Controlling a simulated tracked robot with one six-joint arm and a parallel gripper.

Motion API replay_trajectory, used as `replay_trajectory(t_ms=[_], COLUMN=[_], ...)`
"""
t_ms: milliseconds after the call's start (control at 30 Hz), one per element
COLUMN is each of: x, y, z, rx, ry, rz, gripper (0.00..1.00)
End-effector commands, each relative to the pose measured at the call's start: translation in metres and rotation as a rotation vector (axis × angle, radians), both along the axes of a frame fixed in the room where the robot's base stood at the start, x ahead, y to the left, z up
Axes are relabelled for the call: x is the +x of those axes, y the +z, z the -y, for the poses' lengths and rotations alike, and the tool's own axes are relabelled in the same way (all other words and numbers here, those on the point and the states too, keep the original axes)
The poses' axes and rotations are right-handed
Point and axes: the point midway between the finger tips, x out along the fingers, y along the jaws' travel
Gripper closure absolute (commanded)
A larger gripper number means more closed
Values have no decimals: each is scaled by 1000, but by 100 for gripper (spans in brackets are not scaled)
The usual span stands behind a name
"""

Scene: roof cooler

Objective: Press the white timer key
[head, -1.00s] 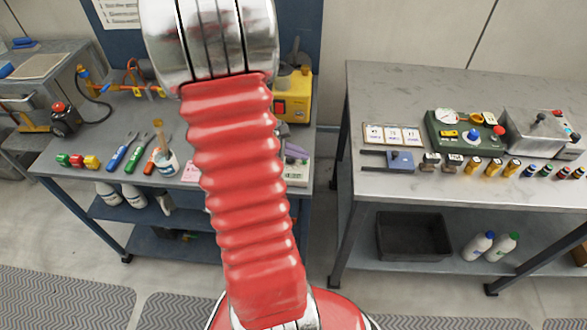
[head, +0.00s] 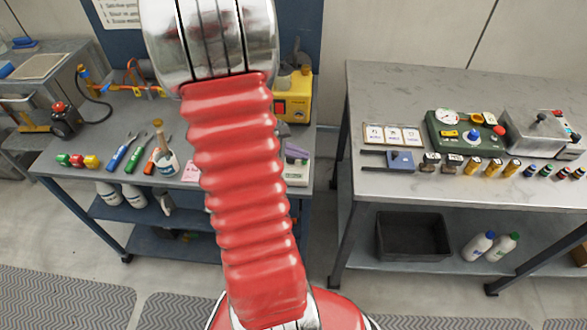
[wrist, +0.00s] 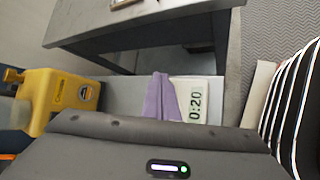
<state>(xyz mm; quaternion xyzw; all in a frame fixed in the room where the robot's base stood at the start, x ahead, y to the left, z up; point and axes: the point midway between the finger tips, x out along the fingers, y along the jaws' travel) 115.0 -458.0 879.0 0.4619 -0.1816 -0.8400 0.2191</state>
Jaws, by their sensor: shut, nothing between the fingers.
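A pale timer (wrist: 195,100) reading 0:20 lies on the left bench in the wrist view. A purple cloth (wrist: 160,98) lies beside it and over its left edge. I cannot make out a white key; it may be under the cloth. In the head view the timer (head: 297,177) and cloth (head: 296,153) show just right of my arm. My gripper's dark housing (wrist: 150,148) fills the bottom of the wrist view, near the timer; it is shut and empty. Its fingertips are hidden, and in the head view my red arm hides the gripper.
A yellow box (wrist: 65,98) stands left of the cloth. On the left bench (head: 85,140) are coloured tools, small blocks and a brush container (head: 166,160). A floor gap separates the right table (head: 400,85), which holds a green panel (head: 462,132) and several small parts.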

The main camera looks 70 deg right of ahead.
Motion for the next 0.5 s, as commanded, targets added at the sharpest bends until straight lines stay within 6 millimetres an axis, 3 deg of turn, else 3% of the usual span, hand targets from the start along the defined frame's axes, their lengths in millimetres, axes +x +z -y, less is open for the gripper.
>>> replay_trajectory(t_ms=[500], x=[-2], y=[-8], z=[0], rx=[2], ry=[-1], rz=[0], gripper=[100])
